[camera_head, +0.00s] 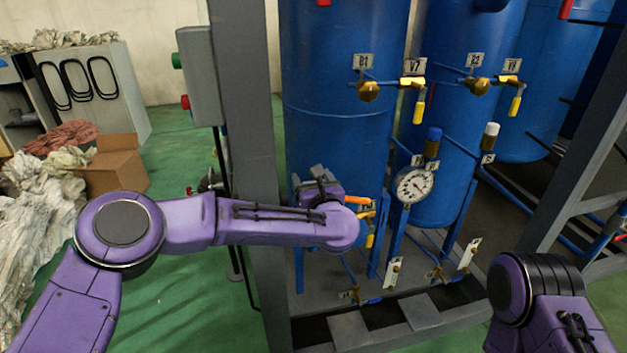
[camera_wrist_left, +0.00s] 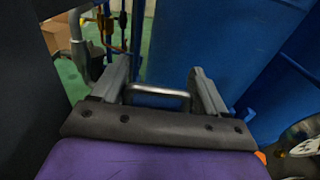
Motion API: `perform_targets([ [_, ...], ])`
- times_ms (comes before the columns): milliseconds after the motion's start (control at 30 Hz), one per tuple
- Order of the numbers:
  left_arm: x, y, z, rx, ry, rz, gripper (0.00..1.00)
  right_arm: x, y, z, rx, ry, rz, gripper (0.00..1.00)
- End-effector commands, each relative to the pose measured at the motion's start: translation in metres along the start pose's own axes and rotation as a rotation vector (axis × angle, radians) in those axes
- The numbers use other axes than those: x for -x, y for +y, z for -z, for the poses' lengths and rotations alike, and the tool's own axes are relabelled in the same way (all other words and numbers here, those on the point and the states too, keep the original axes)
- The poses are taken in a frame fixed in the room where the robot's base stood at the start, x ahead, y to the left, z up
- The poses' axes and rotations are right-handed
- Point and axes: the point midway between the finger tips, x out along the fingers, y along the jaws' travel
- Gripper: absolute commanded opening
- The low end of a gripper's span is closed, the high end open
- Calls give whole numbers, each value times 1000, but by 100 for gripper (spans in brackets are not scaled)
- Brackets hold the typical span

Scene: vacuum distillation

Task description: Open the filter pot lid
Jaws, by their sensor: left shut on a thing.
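A metal bar handle (camera_wrist_left: 158,92) lies between the two grey fingers of my left gripper (camera_wrist_left: 160,85), in the left wrist view. The fingers press on its two ends, and my gripper is shut on it. In the head view my left gripper (camera_head: 318,182) is in front of the lower part of a blue tank, and its fingertips are hard to make out. The filter pot and its lid cannot be clearly told apart there, being behind my wrist. My right arm shows at the lower right of the head view, but its gripper does not.
Blue tanks (camera_head: 345,70) stand behind. A pressure gauge (camera_head: 413,185), an orange lever (camera_head: 352,201) and yellow-handled valves (camera_head: 419,110) are right of my left gripper. A grey post (camera_head: 245,120) stands close on its left. Green floor with a cardboard box (camera_head: 117,165) lies further left.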

Motion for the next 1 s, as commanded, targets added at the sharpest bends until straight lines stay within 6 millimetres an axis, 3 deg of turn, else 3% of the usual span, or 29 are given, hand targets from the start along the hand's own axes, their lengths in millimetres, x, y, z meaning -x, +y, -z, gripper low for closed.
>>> perform_targets([
  [500,-25,-2,-21,0,359,7,19,46,4,19,0,0,0,38],
  [667,-33,-3,-20,0,450,8,19,48,4,20,0,0,0,38],
  [1000,-43,-3,-22,-2,439,9,20,45,4,19,0,0,0,38],
])
